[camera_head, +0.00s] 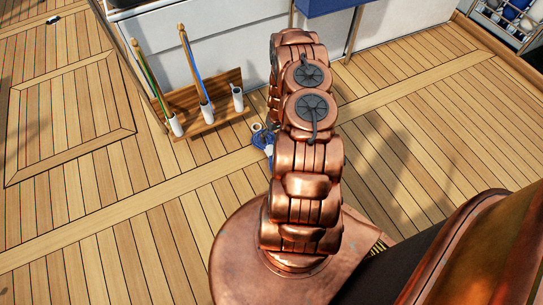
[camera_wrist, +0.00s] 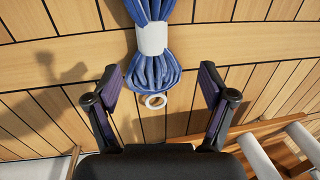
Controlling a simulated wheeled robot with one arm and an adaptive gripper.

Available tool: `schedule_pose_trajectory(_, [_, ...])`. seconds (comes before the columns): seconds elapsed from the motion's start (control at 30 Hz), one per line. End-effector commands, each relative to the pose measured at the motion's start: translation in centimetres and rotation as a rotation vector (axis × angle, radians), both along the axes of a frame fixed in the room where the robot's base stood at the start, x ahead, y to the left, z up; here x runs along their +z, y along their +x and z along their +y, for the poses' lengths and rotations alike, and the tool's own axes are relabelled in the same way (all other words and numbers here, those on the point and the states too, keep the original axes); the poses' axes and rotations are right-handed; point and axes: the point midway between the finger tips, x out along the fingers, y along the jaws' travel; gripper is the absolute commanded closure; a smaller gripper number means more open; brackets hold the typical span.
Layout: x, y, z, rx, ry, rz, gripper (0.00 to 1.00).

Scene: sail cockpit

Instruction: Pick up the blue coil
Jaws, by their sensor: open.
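The blue coil (camera_wrist: 160,73) is a bundle of blue rope with a white band around its middle. In the wrist view it is at top centre on the deck, its upper end cut off by the picture edge. My gripper (camera_wrist: 161,76) is open, its two fingers on either side of the coil's lower end in the picture. I cannot tell the height between them; no contact shows.
A white ring (camera_wrist: 155,101) lies just by the coil's lower end. A wooden rack (camera_head: 208,115) with white tubes and two tall sticks stands to the left, against a white cabinet (camera_head: 225,45).

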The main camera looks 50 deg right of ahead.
Motion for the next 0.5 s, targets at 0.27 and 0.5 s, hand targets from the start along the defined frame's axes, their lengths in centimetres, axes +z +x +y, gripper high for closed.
schedule_pose_trajectory(0.27, [-4.5, -1.0, -0.4, -0.017, 0.000, -0.011, 0.18])
schedule_pose_trajectory(0.5, [-6.7, -0.9, 0.0, -0.017, 0.001, -0.011, 0.18])
